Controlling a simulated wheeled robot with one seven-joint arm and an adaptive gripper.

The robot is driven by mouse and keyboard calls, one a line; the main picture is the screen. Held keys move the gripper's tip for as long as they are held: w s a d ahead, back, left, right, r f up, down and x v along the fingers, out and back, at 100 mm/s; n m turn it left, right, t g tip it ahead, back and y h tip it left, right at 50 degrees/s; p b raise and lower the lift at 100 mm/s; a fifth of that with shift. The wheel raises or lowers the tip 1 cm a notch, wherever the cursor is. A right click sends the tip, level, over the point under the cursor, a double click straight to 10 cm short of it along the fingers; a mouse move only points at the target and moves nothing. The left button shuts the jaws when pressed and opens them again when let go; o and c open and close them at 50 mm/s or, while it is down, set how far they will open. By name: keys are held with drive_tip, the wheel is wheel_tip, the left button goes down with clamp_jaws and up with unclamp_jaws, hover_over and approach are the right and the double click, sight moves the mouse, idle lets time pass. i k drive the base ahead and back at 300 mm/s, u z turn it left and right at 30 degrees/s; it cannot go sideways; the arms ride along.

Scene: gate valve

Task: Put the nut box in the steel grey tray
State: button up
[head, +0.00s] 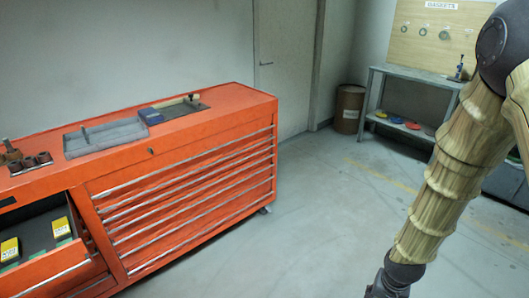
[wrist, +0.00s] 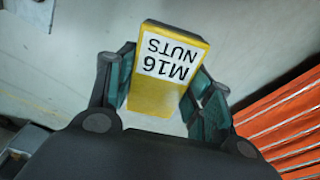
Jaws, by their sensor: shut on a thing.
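A yellow nut box (wrist: 155,95) with a white label reading "M16 NUTS" is between the teal-padded fingers of my gripper (wrist: 162,92) in the wrist view. My gripper is shut on it, and the box is clear of any surface beneath. A grey tray (head: 105,138) with a divider lies on top of the orange tool chest at the left of the head view. It looks empty from here. My gripper and the held box are out of the head view; my arm leaves its bottom edge at the right, well away from the tray.
The orange chest (head: 190,190) has an open drawer (head: 40,228) with yellow boxes (head: 60,228). A grey bench (head: 415,80) stands behind. The floor between is clear.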

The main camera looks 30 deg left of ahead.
sight(127, 133)
drive_tip(key=u, duration=0.35)
drive_tip(key=i, duration=1.2)
drive_tip(key=u, duration=1.45)
drive_tip(key=i, duration=0.7)
drive_tip(key=u, duration=0.75)
